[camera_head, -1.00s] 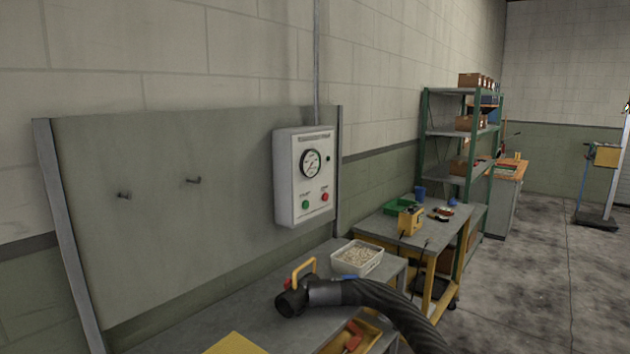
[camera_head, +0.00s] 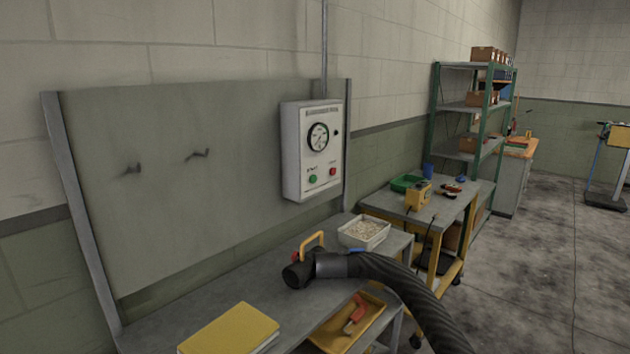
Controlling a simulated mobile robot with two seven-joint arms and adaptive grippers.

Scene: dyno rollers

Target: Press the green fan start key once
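The green fan start key (camera_head: 313,180) is a small round button low on the front of a white control box (camera_head: 299,150). A red button (camera_head: 333,172) sits to its right, and a round gauge (camera_head: 318,137) is above both. The box is mounted at the right part of a grey upright panel (camera_head: 200,230), above the bench. Nothing covers the green key. Neither of my grippers shows in the head view.
A second table (camera_head: 400,210) and shelving (camera_head: 465,105) stand beyond. Floor at right is open.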

